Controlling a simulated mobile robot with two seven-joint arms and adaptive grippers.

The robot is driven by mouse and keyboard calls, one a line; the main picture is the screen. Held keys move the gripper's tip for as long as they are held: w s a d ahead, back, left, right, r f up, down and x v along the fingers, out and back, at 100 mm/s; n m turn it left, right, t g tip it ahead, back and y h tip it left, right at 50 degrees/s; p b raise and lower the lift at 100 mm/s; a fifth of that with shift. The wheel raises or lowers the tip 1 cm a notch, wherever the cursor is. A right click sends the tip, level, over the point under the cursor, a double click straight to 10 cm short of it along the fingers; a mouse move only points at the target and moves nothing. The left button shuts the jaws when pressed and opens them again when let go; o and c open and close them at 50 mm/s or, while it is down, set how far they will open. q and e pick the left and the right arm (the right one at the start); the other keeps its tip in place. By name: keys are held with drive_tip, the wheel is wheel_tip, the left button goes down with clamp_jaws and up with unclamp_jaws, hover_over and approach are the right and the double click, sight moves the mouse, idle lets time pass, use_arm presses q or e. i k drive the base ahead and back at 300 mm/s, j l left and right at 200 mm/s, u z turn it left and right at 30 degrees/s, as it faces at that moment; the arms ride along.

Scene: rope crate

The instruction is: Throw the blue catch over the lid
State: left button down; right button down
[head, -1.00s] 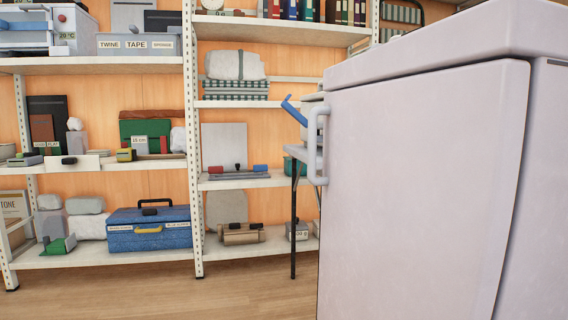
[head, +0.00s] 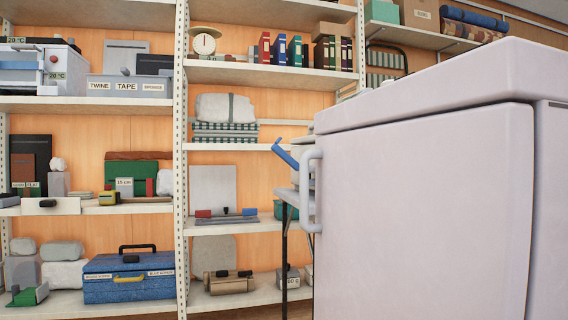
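A blue catch-like piece (head: 285,155) sticks up at a slant just left of the big white cabinet. It is beside a pale object (head: 304,150) on a dark-legged table (head: 284,196); most of that object is hidden behind the cabinet, so I cannot tell whether it has a lid or how the catch is joined to it. Neither of my grippers is in view.
The white cabinet (head: 425,200) with a vertical handle (head: 308,190) fills the right and blocks the view behind it. Shelves along the back wall hold a blue toolbox (head: 128,289), a scale (head: 205,43) and several binders.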

sight(276, 148)
drive_tip(key=i+j+z, duration=0.25)
drive_tip(key=i+j, duration=0.15)
drive_tip(key=i+j+z, duration=0.25)
drive_tip(key=j, duration=0.25)
drive_tip(key=i+j+z, duration=0.2)
drive_tip(key=i+j, duration=0.15)
drive_tip(key=j, duration=0.25)
drive_tip(key=i+j+z, duration=0.25)
drive_tip(key=j, duration=0.35)
drive_tip(key=i+j+z, duration=0.25)
drive_tip(key=j, duration=0.4)
drive_tip(key=i+j+z, duration=0.1)
drive_tip(key=j+z, duration=0.15)
drive_tip(key=j, duration=0.4)
drive_tip(key=i+j+z, duration=0.2)
drive_tip(key=j, duration=0.5)
drive_tip(key=j+z, duration=0.25)
drive_tip(key=j, duration=0.45)
drive_tip(key=k, duration=0.05)
